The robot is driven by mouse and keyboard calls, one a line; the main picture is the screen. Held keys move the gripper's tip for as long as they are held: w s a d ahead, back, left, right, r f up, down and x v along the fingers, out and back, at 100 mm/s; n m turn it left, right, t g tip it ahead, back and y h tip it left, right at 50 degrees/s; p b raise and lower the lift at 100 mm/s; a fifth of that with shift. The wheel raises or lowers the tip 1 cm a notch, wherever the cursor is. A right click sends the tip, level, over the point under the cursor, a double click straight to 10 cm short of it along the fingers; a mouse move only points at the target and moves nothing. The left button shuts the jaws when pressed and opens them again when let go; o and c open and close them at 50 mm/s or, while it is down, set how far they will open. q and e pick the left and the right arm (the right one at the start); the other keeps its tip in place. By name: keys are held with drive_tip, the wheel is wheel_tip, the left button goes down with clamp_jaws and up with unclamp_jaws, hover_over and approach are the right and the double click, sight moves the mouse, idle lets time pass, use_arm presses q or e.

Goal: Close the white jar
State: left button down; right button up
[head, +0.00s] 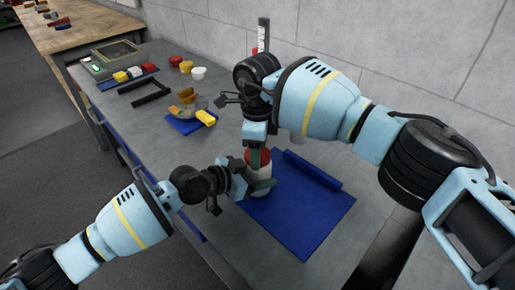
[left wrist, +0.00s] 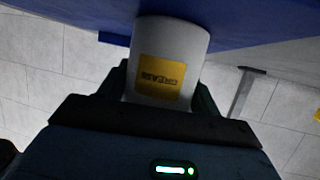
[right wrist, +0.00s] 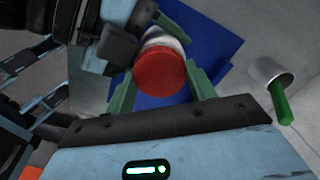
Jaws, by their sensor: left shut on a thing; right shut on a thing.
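The white jar (head: 262,174) stands on the blue mat (head: 305,220) in the head view, partly covered by both grippers. Its yellow GREASE label shows upside down on the jar (left wrist: 165,75) in the left wrist view. My left gripper (head: 252,186) is shut on the jar body from the side. A red lid (right wrist: 160,68) is on top of the jar in the right wrist view. My right gripper (right wrist: 161,88) comes from above, its green fingers on either side of the lid, shut on it. Whether the lid is fully seated cannot be told.
A raised blue bar (head: 312,170) runs along the mat's back edge. A grey-white cup (right wrist: 268,78) with a green stick stands near the jar. The wall is close behind.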

drive_tip(key=shift+m, duration=0.6)
drive_tip(key=o, duration=1.1)
drive_tip(key=shift+r, duration=2.3)
drive_tip(key=shift+c, duration=0.4)
